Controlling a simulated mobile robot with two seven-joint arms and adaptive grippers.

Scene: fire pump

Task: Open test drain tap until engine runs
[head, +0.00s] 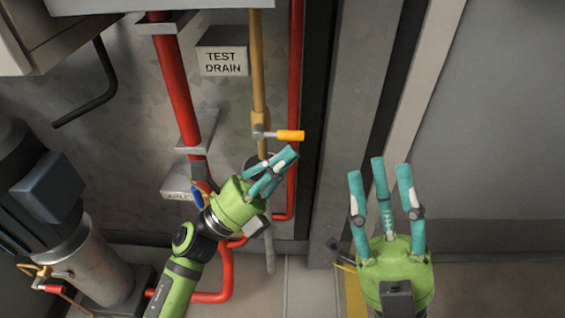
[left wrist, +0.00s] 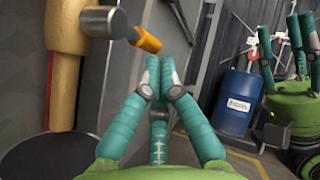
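The test drain tap has an orange lever (head: 291,135) sticking out to the right from a metal hub on a vertical brass pipe (head: 257,62). The lever (left wrist: 148,40) and its silver hub (left wrist: 101,21) also show in the left wrist view. My left gripper (head: 287,158) is just below the lever, apart from it and holding nothing. Its fingertips (left wrist: 160,63) look close together in the left wrist view; how far they are closed is unclear. My right gripper (head: 379,172) points up at the right, fingers spread, open and empty.
A TEST DRAIN sign (head: 222,61) is left of the brass pipe. Red pipes (head: 173,83) run on both sides. A grey motor (head: 45,190) stands at the left. A blue barrel (left wrist: 236,101) shows in the left wrist view. The space right of the lever is clear.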

